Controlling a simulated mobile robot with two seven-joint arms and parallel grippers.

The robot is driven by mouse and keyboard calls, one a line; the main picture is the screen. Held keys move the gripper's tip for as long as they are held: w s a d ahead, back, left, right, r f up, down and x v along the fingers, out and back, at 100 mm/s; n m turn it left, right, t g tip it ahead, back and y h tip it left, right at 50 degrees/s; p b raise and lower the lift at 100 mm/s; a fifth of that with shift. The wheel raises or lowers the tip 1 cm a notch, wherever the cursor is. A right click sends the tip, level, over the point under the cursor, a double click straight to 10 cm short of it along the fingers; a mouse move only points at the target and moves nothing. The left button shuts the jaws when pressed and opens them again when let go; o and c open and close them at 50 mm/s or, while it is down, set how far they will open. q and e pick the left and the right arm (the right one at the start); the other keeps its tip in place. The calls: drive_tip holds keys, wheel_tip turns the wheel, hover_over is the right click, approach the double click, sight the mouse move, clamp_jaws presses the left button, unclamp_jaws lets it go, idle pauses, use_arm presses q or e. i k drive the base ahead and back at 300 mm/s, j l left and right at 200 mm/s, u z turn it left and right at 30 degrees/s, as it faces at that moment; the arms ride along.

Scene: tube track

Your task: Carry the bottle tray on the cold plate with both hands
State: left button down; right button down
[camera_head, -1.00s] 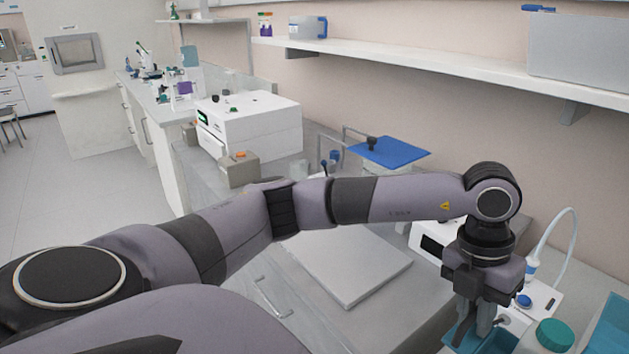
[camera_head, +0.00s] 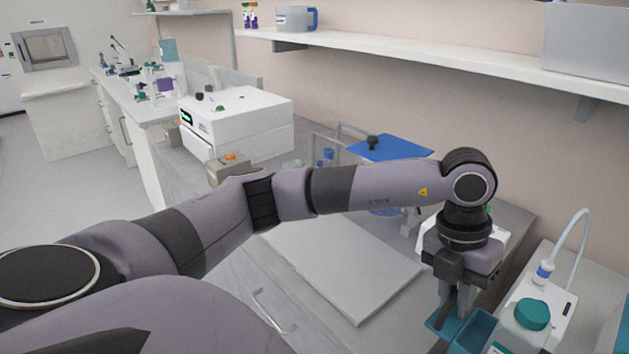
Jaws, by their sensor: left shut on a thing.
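My left gripper (camera_head: 457,308) points down and is shut on the near-left end of the blue-teal bottle tray (camera_head: 476,333). The tray is cut off by the bottom edge of the view. A flat pale grey slab (camera_head: 345,268), likely the cold plate, lies on the bench to the left of the gripper, apart from the tray. My right gripper is out of view.
A white device with a curved hose (camera_head: 584,235) stands right of the tray. A blue-topped rack (camera_head: 390,149) and a white instrument (camera_head: 240,122) stand behind the slab, with a small beige box (camera_head: 228,168). A wall shelf (camera_head: 420,60) runs above. The slab's top is clear.

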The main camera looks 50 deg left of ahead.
sight(320, 237)
drive_tip(key=j, duration=1.35)
drive_tip(key=i+j, duration=0.1)
drive_tip(key=j, duration=1.25)
